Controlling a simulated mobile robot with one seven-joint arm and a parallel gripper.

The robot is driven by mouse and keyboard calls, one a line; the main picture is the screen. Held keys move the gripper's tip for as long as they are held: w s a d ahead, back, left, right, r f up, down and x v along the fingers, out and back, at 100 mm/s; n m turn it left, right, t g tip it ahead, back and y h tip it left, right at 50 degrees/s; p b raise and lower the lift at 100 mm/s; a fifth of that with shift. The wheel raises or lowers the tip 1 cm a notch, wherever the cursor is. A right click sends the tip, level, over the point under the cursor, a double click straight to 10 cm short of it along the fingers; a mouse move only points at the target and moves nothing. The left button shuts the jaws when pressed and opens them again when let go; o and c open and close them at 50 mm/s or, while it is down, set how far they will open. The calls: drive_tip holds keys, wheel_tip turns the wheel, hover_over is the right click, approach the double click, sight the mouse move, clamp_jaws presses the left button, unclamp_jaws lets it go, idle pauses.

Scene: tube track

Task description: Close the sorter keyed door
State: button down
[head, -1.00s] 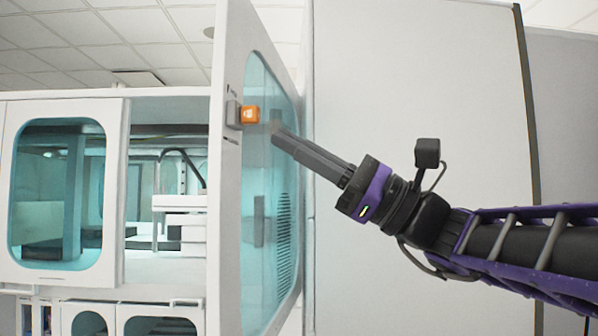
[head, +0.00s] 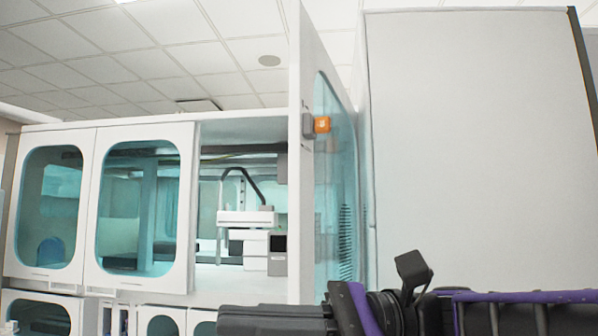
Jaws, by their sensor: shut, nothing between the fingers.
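The sorter's keyed door (head: 301,200) stands open, swung out towards me and seen nearly edge-on. It has a white frame and a teal window. An orange key block (head: 322,124) sits on a grey lock piece at the upper part of its frame. The open bay (head: 240,275) to the left of the door shows a white device and a black hose inside. My gripper (head: 225,320) is low in the head view, below the orange block, pointing left. It is shut and empty. The bottom picture edge cuts off part of it. Whether it touches the door is unclear.
Two shut teal-windowed doors (head: 190,160) are to the left of the bay, with smaller windowed compartments (head: 12,297) below. A large plain white cabinet (head: 470,130) stands close on the right of the open door.

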drive_tip(key=w+d+f+m+t+h, duration=0.1)
drive_tip(key=w+d+f+m+t, duration=0.5)
drive_tip(key=w+f, duration=0.55)
drive_tip(key=w+d+f+m+t, duration=0.4)
drive_tip(key=w+d+f+m, duration=0.3)
drive_tip(key=w+f, duration=0.4)
drive_tip(key=x, duration=0.5)
drive_tip(key=shift+s+a+f+b, duration=0.25)
drive_tip(key=shift+s+f+b, duration=0.05)
drive_tip(key=shift+a, duration=0.1)
